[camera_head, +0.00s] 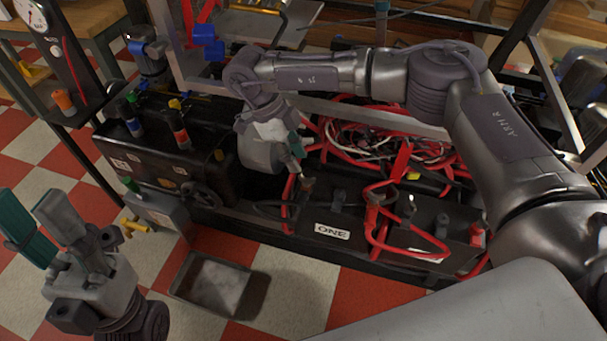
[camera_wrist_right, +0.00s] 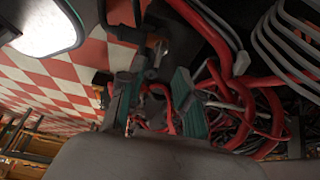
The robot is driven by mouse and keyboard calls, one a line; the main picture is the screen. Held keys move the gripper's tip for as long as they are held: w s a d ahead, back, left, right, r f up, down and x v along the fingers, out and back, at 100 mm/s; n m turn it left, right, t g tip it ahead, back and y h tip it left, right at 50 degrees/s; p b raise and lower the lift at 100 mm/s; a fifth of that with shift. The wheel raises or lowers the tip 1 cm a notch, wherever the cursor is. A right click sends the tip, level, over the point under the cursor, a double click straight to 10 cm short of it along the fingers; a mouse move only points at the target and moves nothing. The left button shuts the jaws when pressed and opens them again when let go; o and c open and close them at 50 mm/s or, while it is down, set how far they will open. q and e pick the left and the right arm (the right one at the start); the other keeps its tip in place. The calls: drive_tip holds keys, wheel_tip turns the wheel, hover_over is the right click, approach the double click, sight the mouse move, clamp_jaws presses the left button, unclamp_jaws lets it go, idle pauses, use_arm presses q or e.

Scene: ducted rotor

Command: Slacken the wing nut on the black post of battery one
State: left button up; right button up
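Battery one (camera_head: 365,245) is the dark case with the white ONE label (camera_head: 332,231), low in the middle of the head view. A terminal post (camera_head: 307,185) with a small fitting stands at its left end, beside a dark cable. The wing nut's shape is too small to make out. My right gripper (camera_head: 299,153) points down just above that post, with a gap between its fingers. In the wrist view its two teal pads (camera_wrist_right: 155,95) stand apart, with a small metallic fitting (camera_wrist_right: 156,55) beyond them. My left gripper (camera_head: 45,225) is open and empty at lower left.
Red cables (camera_head: 375,140) tangle behind the battery, and red leads loop over its right part. A dark case (camera_head: 150,150) with coloured knobs stands at left. A shallow tray (camera_head: 212,285) lies on the checkered floor in front. A metal frame post (camera_head: 555,90) stands at right.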

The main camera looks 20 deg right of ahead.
sight(306, 176)
drive_tip(key=b+x, duration=0.1)
drive_tip(key=x, duration=0.4)
drive_tip(key=shift+f, duration=0.15)
clamp_jaws()
